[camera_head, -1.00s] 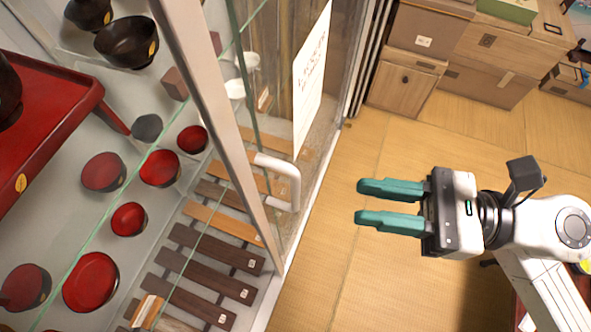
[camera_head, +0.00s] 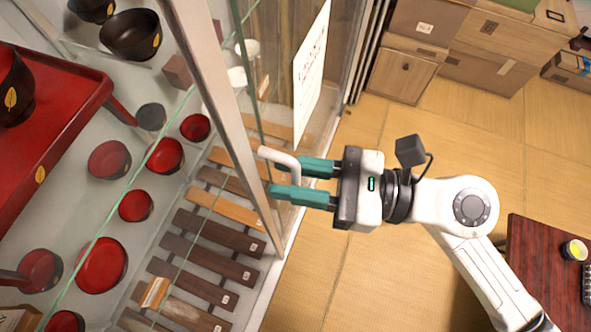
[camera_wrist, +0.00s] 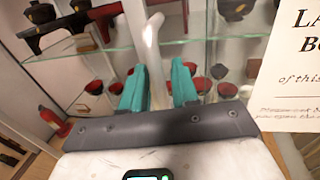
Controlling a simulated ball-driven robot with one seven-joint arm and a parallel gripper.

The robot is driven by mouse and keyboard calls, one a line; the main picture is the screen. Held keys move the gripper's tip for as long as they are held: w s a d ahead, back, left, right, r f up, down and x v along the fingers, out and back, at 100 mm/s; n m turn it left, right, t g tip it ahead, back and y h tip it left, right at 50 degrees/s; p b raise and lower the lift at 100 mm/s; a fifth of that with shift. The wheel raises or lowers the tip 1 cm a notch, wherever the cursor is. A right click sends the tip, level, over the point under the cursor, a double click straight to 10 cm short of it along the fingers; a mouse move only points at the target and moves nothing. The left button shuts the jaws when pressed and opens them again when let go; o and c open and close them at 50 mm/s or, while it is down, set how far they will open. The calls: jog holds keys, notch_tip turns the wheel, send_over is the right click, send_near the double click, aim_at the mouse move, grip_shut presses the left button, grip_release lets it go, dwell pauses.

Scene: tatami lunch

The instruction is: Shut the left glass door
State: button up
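The glass door with a metal edge frame (camera_head: 213,95) stands at the left middle of the head view, in front of the shelves. Its white bar handle (camera_head: 281,157) sticks out from the frame toward my gripper (camera_head: 288,179). My gripper's two teal fingers are apart, one on each side of the handle. In the wrist view the handle (camera_wrist: 152,45) rises between the fingertips, with a gap visible beside it. I cannot tell whether either finger touches it. How far the door stands from its frame is hard to tell.
A glass pane with a paper sign (camera_head: 312,75) stands behind the handle. Shelves hold red bowls (camera_head: 102,265) and wooden slats (camera_head: 210,262). Boxes (camera_head: 402,72) stand at the back. A dark red table (camera_head: 545,270) is at the lower right. Tatami floor (camera_head: 375,285) between is clear.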

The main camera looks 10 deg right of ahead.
grip_shut()
dwell(0.4)
